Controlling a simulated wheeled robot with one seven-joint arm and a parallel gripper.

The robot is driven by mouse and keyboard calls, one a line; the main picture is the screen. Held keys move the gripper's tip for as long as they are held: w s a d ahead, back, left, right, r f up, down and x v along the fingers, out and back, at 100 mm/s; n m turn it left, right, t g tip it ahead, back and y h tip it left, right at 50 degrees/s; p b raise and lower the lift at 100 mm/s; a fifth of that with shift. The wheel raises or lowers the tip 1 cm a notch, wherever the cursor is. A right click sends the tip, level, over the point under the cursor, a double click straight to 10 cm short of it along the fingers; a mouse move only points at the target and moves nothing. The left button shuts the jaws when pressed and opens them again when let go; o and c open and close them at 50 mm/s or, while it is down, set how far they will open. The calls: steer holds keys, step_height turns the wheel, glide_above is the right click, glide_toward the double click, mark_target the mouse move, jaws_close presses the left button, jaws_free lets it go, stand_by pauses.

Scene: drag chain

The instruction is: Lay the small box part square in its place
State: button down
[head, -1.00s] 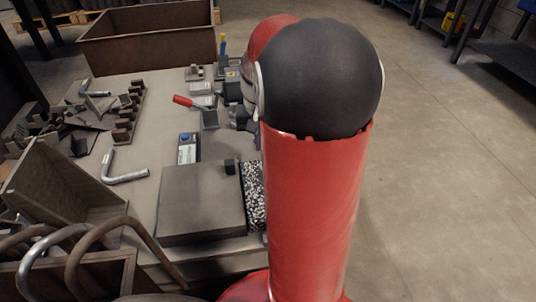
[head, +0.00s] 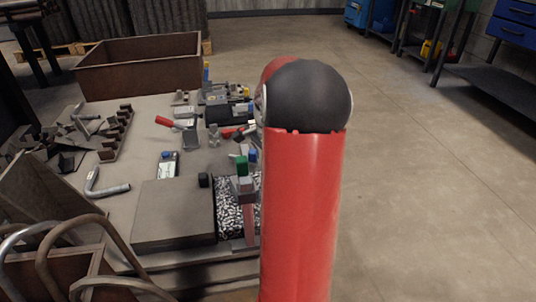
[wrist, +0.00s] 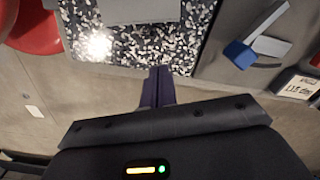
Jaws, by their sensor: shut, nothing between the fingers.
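In the wrist view my gripper (wrist: 158,85) is shut with nothing between its dark purple fingers. Its tips lie near the edge of a black-and-white speckled bed (wrist: 185,50). A pale grey piece (wrist: 140,10) shows on that bed at the top edge, partly cut off. In the head view a small dark block (head: 204,180) sits on a flat grey plate (head: 172,215), left of the speckled bed (head: 232,210). I cannot tell for sure which thing is the small box part. My arm hides much of the gripper area in the head view.
A grey piece with a blue end (wrist: 240,55) lies right of the bed in the wrist view. A green block (head: 241,166) stands near the bed. A bent pipe (head: 103,185) lies left of the plate. A rusty bin (head: 140,68) stands behind. Floor at right is open.

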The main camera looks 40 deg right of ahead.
steer(key=f, duration=0.3)
steer(key=shift+a+f, duration=0.15)
steer(key=shift+a, duration=0.1)
steer(key=shift+w+a, duration=0.2)
steer(key=shift+a, duration=1)
steer(key=shift+a+b, duration=0.3)
steer(key=shift+a, duration=0.25)
steer(key=shift+w+a+r, duration=0.1)
steer(key=shift+r, duration=0.1)
steer(key=shift+w+a, duration=0.1)
steer(key=shift+a, duration=0.8)
steer(key=shift+d, duration=0.1)
